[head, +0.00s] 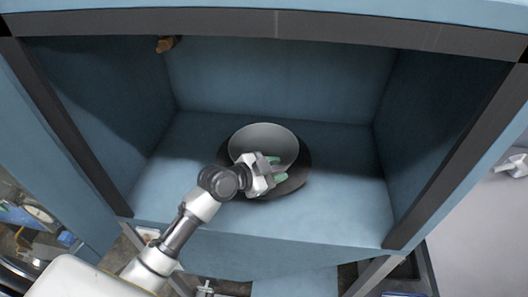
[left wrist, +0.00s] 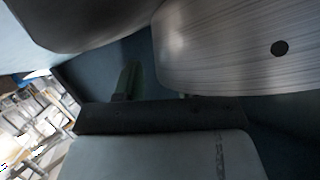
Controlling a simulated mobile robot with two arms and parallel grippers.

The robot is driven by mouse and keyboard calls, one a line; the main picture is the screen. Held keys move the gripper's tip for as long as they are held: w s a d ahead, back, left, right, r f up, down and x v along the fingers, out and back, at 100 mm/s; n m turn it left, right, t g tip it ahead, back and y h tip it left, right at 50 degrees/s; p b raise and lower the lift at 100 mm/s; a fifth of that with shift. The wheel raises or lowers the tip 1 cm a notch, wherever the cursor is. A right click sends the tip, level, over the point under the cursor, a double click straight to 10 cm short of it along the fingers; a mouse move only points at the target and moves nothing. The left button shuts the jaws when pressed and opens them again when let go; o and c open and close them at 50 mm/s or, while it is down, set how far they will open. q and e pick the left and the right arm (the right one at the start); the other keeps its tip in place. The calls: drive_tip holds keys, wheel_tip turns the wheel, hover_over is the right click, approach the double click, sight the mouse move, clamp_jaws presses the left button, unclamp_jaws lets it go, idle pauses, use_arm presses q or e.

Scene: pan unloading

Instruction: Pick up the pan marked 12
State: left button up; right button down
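A grey, bowl-shaped pan (head: 262,137) sits in the blue compartment, on or in a darker round pan (head: 300,178). No number can be read on either, so I cannot tell which is marked 12. My left gripper (head: 277,169) is at the front right of the grey pan, its green fingertips apart near the rim. In the left wrist view, a brushed metal pan surface (left wrist: 235,50) with a dark round spot is close on the right. A dark curved surface (left wrist: 85,22) is at upper left, and one green finger (left wrist: 130,80) shows between them. Contact is unclear.
The blue compartment (head: 275,70) has side walls, a back wall and a dark front frame (head: 462,150). Its floor is clear left and right of the pans. A small brown object (head: 166,44) is at the top left. A white object (head: 512,166) stands outside at right.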

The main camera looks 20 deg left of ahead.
use_arm(q)
clamp_jaws()
idle(0.5)
